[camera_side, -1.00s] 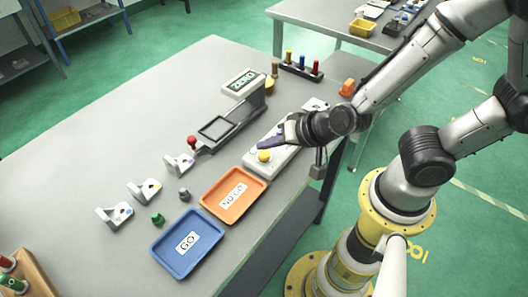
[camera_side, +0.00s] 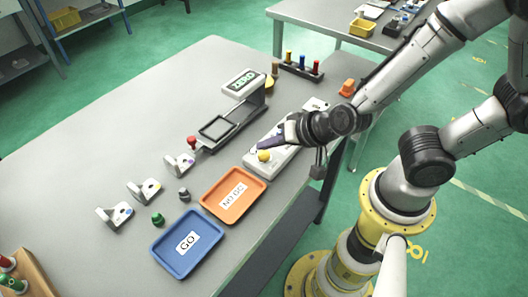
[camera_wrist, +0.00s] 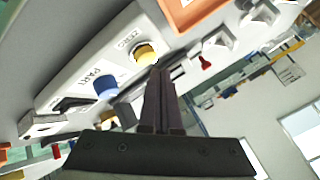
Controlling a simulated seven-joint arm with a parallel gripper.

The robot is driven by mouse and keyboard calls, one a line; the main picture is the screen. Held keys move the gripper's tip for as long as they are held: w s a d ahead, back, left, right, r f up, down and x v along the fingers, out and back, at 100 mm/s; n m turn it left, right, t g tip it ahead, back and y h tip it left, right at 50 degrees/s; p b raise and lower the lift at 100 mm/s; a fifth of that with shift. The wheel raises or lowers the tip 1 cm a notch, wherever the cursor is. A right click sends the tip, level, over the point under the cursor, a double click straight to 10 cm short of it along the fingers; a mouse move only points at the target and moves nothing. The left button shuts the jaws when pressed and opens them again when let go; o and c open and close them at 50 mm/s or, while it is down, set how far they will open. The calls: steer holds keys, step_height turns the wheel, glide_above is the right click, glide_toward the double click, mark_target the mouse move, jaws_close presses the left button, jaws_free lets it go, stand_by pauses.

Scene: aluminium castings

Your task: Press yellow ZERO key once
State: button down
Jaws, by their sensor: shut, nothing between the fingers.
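The yellow ZERO key (camera_side: 264,156) is a round button at the near-left end of the pale key panel (camera_side: 252,158). In the wrist view the yellow key (camera_wrist: 145,52) stands beside its printed label, with a blue key (camera_wrist: 104,86) beside a PART label. My gripper (camera_side: 259,147) is shut and empty, its dark fingers slanting towards the yellow key. In the wrist view the fingertips (camera_wrist: 159,70) are very near the yellow key's edge; I cannot tell whether they touch it. Most of the panel's far part is hidden by my gripper in the side view.
A gauge stand with a display (camera_side: 243,82) showing green lettering is behind the panel. An orange NO GO tray (camera_side: 207,207) and a blue GO tray (camera_side: 158,257) lie to the left. Castings (camera_side: 145,190) and small plugs stand beyond them.

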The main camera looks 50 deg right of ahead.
mark_target(268, 156)
steer(key=shift+f, duration=0.1)
steer(key=shift+f, duration=0.35)
steer(key=shift+f, duration=0.45)
stand_by(0.8)
steer(key=shift+r, duration=0.85)
steer(key=shift+r, duration=2.5)
steer(key=shift+d, duration=0.1)
